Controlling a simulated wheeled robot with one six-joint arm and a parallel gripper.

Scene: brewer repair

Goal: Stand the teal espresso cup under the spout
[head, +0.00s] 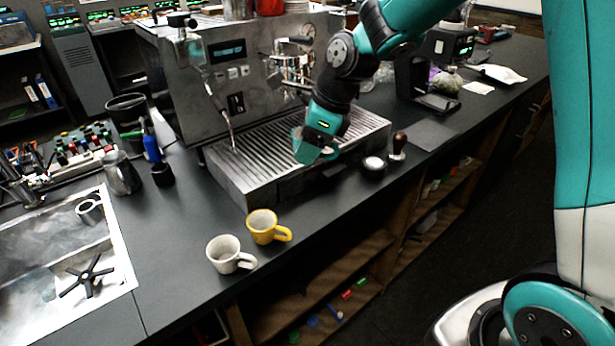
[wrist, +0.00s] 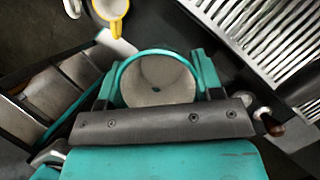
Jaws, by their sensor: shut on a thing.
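The teal espresso cup (wrist: 157,82) is between the two fingers of my gripper (wrist: 156,78) in the wrist view. Its teal rim and pale, empty inside face the camera. The espresso machine (head: 235,85) stands behind the tray. Its spout area (head: 292,68) is above the back of the grated drip tray (head: 255,152), up and left of my gripper, and partly hard to make out.
A yellow cup (head: 262,228) and a white cup (head: 224,256) stand on the counter in front of the tray. The steam wand (head: 229,130) hangs over the tray's left side.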

